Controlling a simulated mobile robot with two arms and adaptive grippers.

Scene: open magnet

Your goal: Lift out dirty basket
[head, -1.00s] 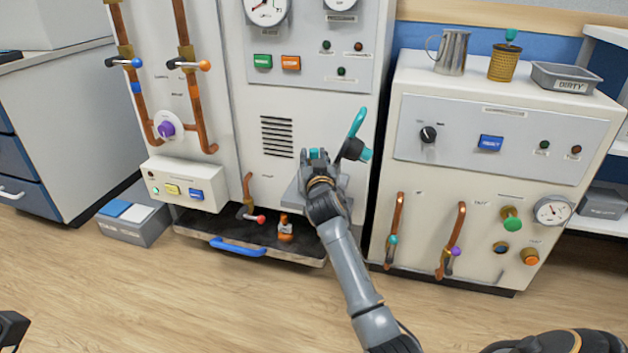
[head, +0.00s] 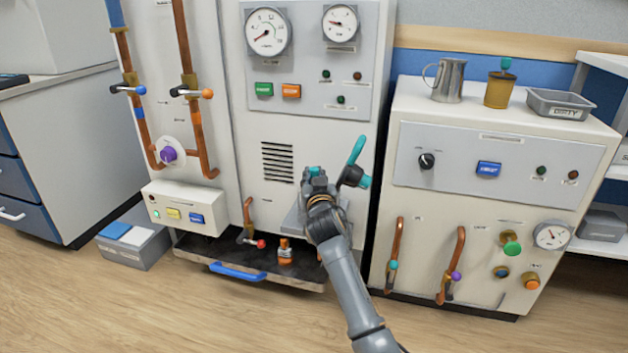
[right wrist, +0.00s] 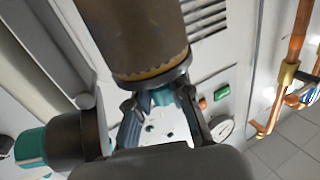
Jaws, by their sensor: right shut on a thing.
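A brown, stained cylindrical basket with a brassy rim (right wrist: 145,35) fills the top of the right wrist view. My right gripper (right wrist: 158,100) is shut on the teal knob at its rim, and the basket hangs beneath the fingers. In the head view my right gripper (head: 315,174) is in front of the tall white machine; my wrist hides the basket there, so its clearance from the grey housing (head: 293,219) cannot be told. A grey tray marked DIRTY (head: 560,104) stands on the right cabinet. My left gripper is out of view.
A teal-handled black fitting (head: 354,168) is close to the right of my gripper. A metal jug (head: 449,82) and a brass basket with a teal knob (head: 499,89) stand left of the tray.

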